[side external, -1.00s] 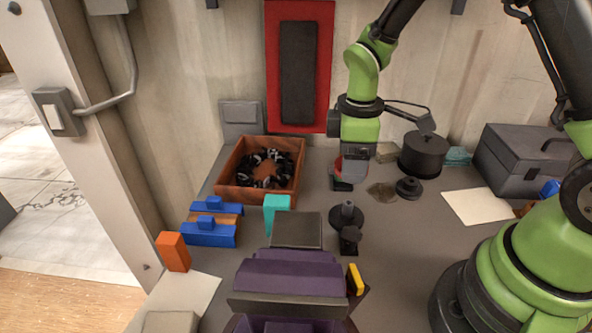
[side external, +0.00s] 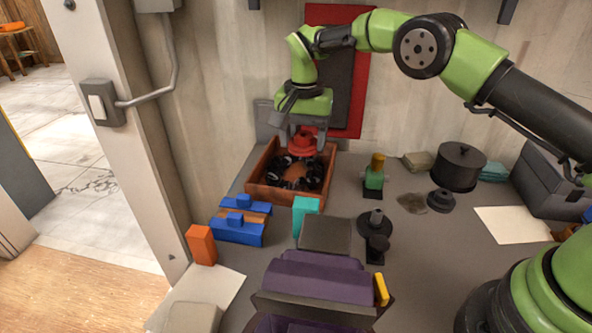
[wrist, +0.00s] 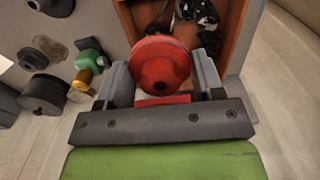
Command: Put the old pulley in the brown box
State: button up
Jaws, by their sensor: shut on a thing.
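My gripper (side external: 302,128) is shut on a round red piece with a dark centre hole, which I take to be the old pulley (side external: 302,145). In the wrist view the red pulley (wrist: 160,62) sits between the two grey fingers (wrist: 163,78). The brown box (side external: 262,193) stands open-topped against the back wall. The gripper holds the pulley above the box's rear part. Black and whitish pieces (side external: 290,177) lie in a ring inside the box. The wrist view shows part of the box's inner wall (wrist: 240,30).
A green piece with a yellow top (side external: 375,178) stands right of the box. A teal block (side external: 304,212) and blue clamp-like parts (side external: 236,232) stand in front. A black pot (side external: 458,167) and black round parts (side external: 376,224) are farther right. A wall rises behind the box.

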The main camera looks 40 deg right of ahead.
aim_at(302, 188)
notch_tip(302, 188, down, 10)
jog(key=shift+r, duration=0.1)
dwell(0.4)
jog(key=shift+f, duration=0.2)
jog(key=o, duration=0.8)
jog(key=shift+r, duration=0.1)
